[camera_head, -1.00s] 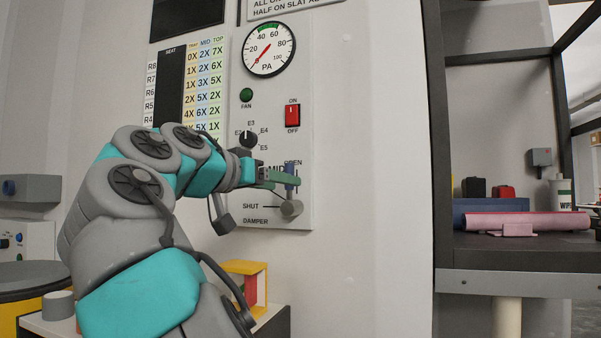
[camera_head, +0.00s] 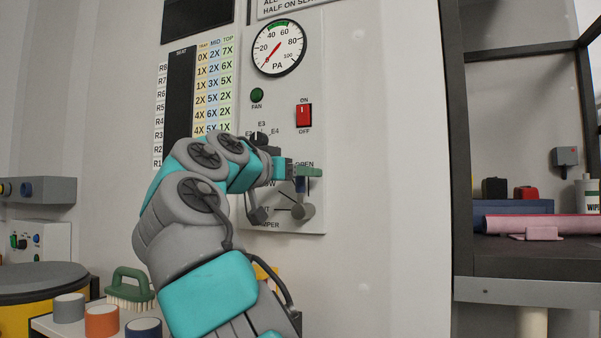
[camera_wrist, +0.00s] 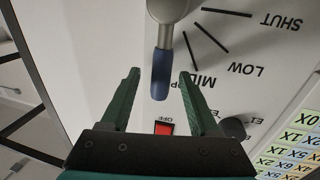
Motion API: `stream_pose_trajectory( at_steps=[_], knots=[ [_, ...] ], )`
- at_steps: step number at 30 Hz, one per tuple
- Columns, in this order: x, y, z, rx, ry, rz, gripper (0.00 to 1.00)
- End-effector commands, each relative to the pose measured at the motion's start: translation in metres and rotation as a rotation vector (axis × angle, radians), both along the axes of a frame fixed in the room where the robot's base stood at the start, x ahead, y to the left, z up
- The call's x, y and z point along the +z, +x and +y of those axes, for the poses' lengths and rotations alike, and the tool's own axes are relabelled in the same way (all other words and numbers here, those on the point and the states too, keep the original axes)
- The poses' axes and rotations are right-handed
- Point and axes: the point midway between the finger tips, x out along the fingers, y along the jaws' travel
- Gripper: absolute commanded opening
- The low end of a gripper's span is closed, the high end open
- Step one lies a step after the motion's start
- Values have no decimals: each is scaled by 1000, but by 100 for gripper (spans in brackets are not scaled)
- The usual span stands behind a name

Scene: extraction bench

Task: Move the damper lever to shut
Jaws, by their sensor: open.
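The damper lever has a grey round hub (camera_head: 303,211) low on the white wall panel, and its blue handle (camera_head: 300,185) points up towards the OPEN mark. In the wrist view, which is upside down, the blue handle (camera_wrist: 161,75) hangs from the grey hub at the top. My gripper (camera_head: 308,173) is at the upper part of the lever. In the wrist view my gripper (camera_wrist: 159,76) is open, with one green finger on each side of the handle and visible gaps between. The SHUT label (camera_wrist: 281,21) is readable there; my arm partly covers the labels in the head view.
The panel also carries a red ON/OFF switch (camera_head: 303,115), a selector knob (camera_head: 259,139), a green fan lamp (camera_head: 257,95) and a pressure gauge (camera_head: 278,48). A dark-framed bench (camera_head: 520,290) stands at right. Cups and a green brush (camera_head: 129,285) are at lower left.

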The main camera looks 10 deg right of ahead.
Motion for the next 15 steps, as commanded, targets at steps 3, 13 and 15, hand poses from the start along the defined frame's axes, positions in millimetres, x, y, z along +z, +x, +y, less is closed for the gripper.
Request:
stream_pose_trajectory(
  at_steps=[3,13,15],
  knots=[
    [0,2,-2,0,0,0,62],
    [0,2,-2,1,0,0,40],
    [0,2,-1,1,0,0,33]
  ],
)
